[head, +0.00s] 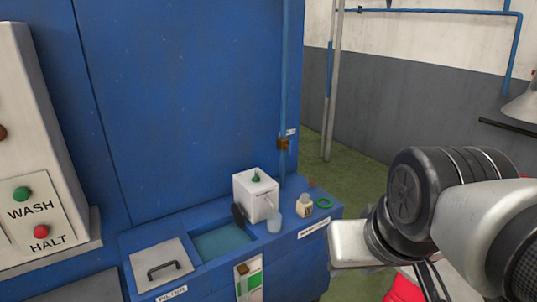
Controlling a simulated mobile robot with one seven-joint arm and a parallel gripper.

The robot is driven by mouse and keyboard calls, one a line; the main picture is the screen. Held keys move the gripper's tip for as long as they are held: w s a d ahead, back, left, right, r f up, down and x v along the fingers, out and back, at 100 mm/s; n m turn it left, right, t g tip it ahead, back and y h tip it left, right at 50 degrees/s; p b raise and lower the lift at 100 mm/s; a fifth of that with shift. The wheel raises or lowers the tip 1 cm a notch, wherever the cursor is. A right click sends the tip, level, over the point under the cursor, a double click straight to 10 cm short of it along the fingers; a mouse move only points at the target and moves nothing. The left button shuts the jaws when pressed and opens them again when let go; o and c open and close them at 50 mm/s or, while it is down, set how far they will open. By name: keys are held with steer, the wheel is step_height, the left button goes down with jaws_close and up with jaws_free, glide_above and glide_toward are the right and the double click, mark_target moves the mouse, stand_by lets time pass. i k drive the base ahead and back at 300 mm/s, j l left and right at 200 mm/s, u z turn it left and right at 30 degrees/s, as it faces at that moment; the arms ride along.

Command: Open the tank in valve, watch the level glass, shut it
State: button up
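A thin blue pipe (285,70) runs down the blue machine's right edge. A small brown-orange fitting (283,144), which looks like a valve, sits on it beside a small white tag (291,132) too small to read. An open tank (222,241) with blue-green liquid is set into the machine's low ledge. A white panel with a green area (248,279) on the ledge's front may be the level glass; its marks are unreadable. My arm (430,200) reaches in from the right, apart from the pipe and ledge. I cannot make out my gripper's fingertips.
A white box with a green knob (256,195), a small bottle (304,206), a translucent cup (274,222) and a green ring (324,202) are on the ledge. A lid with a handle (162,268) lies left of the tank. WASH and HALT buttons (40,231) are far left.

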mark_target(290, 146)
steer(key=i+j, duration=0.2)
steer(key=i, duration=0.3)
steer(key=i+j+z, duration=0.15)
steer(key=i, duration=0.3)
